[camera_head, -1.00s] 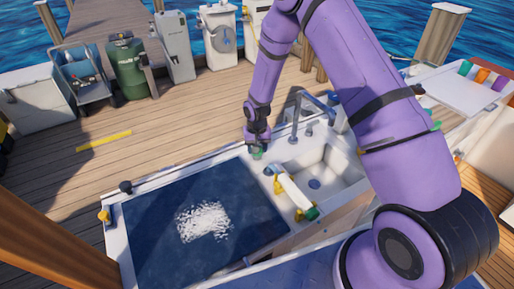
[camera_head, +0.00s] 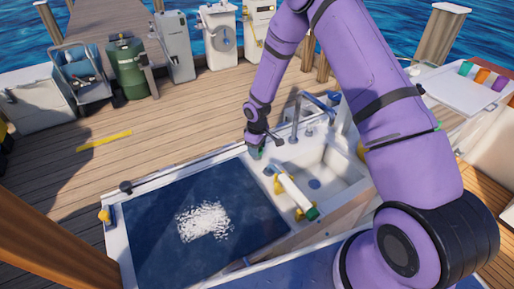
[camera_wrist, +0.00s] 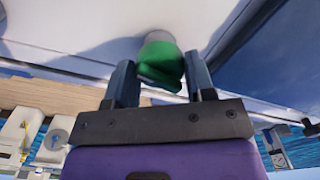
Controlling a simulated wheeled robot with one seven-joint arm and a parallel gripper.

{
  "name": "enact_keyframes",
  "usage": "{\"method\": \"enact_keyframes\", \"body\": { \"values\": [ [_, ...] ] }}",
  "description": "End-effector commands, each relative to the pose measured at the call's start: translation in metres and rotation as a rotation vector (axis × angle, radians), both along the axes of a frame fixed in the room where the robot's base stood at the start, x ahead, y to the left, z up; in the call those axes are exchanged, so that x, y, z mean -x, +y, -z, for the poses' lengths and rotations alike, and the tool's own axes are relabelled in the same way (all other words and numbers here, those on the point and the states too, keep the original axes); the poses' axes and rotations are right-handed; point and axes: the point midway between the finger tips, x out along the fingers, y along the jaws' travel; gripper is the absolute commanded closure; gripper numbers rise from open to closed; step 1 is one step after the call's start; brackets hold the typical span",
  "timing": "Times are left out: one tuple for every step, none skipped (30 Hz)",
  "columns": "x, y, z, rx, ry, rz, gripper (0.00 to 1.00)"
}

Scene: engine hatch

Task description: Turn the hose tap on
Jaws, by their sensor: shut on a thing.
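The hose tap's green handle (camera_wrist: 158,62) sits on a pale round base on the white counter in the wrist view. My gripper (camera_wrist: 160,80) has one dark finger on each side of the handle and is shut on it. In the head view my gripper (camera_head: 256,154) points down at the counter's back edge, left of the sink. There the tap is mostly hidden by the fingers, with only a little green showing.
A white sink (camera_head: 322,168) with a tall spout lies right of my gripper. A white tube with a green end (camera_head: 297,194) lies in front on yellow holders. A dark blue panel (camera_head: 165,215) with a white pile fills the counter's left.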

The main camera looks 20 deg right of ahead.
Motion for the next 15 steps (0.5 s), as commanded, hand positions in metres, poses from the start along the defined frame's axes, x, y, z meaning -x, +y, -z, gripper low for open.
{"method": "enact_keyframes", "body": {
  "values": [
    [-0.0003, -0.0002, -0.0003, -0.001, -0.001, -0.032, 0.74],
    [-0.0003, 0.0000, -0.0003, -0.001, -0.001, -0.054, 0.74],
    [-0.0004, 0.0001, -0.0003, -0.001, -0.001, -0.080, 0.74],
    [-0.0004, 0.0001, -0.0003, -0.001, -0.001, -0.100, 0.74],
    [-0.0004, 0.0000, -0.0003, -0.001, -0.001, -0.117, 0.74],
    [-0.0004, -0.0002, -0.0003, -0.001, -0.001, -0.139, 0.74],
    [-0.0005, -0.0002, -0.0003, -0.001, -0.001, -0.152, 0.74],
    [-0.0005, -0.0004, -0.0003, -0.001, -0.001, -0.166, 0.74],
    [-0.0005, -0.0005, -0.0003, 0.000, -0.001, -0.184, 0.74],
    [-0.0005, -0.0005, -0.0003, 0.000, -0.001, -0.195, 0.74],
    [-0.0005, -0.0006, -0.0003, 0.000, -0.001, -0.205, 0.74],
    [-0.0005, -0.0005, -0.0003, 0.000, -0.001, -0.218, 0.74],
    [-0.0005, -0.0005, -0.0003, 0.000, -0.001, -0.225, 0.74],
    [-0.0005, -0.0005, -0.0003, 0.000, -0.001, -0.232, 0.74],
    [-0.0005, -0.0004, -0.0004, 0.000, -0.001, -0.239, 0.74]
  ]
}}
